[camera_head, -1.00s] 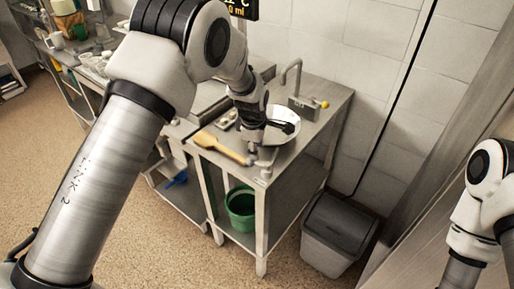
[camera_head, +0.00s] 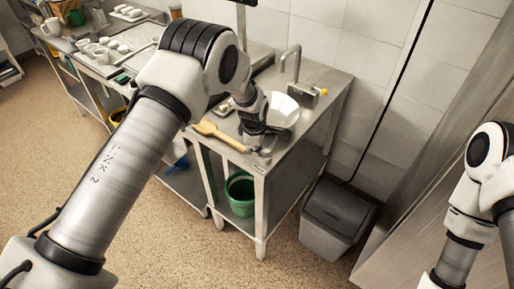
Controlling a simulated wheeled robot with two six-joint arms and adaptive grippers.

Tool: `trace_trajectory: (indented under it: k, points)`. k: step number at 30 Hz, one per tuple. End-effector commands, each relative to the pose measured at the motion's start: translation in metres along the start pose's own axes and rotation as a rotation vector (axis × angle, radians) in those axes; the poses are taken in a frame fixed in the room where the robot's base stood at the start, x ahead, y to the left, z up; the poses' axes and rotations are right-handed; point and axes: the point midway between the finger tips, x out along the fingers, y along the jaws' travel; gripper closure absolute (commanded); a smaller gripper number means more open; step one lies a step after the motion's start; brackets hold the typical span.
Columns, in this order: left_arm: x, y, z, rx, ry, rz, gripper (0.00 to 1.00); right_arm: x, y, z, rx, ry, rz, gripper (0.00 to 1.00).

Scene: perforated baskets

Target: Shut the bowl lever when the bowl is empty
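The white bowl (camera_head: 285,112) is set in the steel counter (camera_head: 312,132), below the tap. The part of its inside that shows looks plain white; my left arm hides its left side. A small grey metal fitting (camera_head: 264,156), perhaps the bowl lever, is at the counter's front edge. Its exact position is too small to tell. My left gripper (camera_head: 256,143) is low over the counter, in front of the bowl and close to the fitting. I cannot tell whether they touch, or whether its fingers are open. My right arm shows at the right edge; its gripper is out of view.
A wooden-handled brush or paddle (camera_head: 218,135) lies left of the gripper. The tap (camera_head: 292,68) stands behind the bowl. A green bucket (camera_head: 240,196) is on the shelf below. A grey bin (camera_head: 336,218) stands right of the counter. A side table (camera_head: 98,68) holds cups and dishes.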

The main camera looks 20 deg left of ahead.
Motion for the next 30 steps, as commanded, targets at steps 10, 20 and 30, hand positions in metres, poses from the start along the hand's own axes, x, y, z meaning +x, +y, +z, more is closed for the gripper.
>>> trace_trajectory:
  k: [10,20,30]
  points:
    - [0.003,0.006,-0.001,0.173,-0.034,0.001,1.00,0.009,0.000,0.000,0.000,0.000,0.000,0.60]
    - [0.002,0.014,0.000,0.384,-0.075,0.003,1.00,0.016,0.000,0.000,0.000,0.000,0.000,0.60]
    - [0.001,0.014,0.000,0.383,-0.073,0.004,0.60,0.016,0.000,0.000,0.000,0.000,0.000,0.60]
